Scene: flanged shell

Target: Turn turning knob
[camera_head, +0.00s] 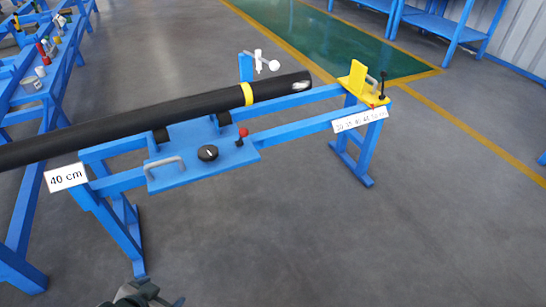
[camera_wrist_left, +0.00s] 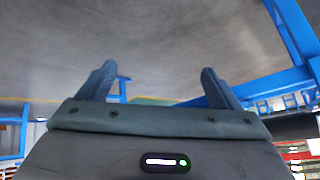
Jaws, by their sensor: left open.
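The turning knob (camera_head: 208,153) is a round black dial with a light mark. It sits on the blue plate (camera_head: 165,178) of the blue frame, between a grey handle (camera_head: 164,163) and a red-tipped lever (camera_head: 242,134). My left gripper (camera_head: 160,300) shows at the bottom edge of the head view, low and well apart from the knob. In the left wrist view its two fingers (camera_wrist_left: 158,85) are spread with nothing between them. The knob cannot be made out in the wrist view. My right gripper is not in view.
A long black tube (camera_head: 190,106) with a yellow band lies across the frame behind the knob. A yellow stop (camera_head: 357,80) stands at the frame's right end. A blue workbench (camera_head: 62,75) with small items is at left. The grey floor at right is free.

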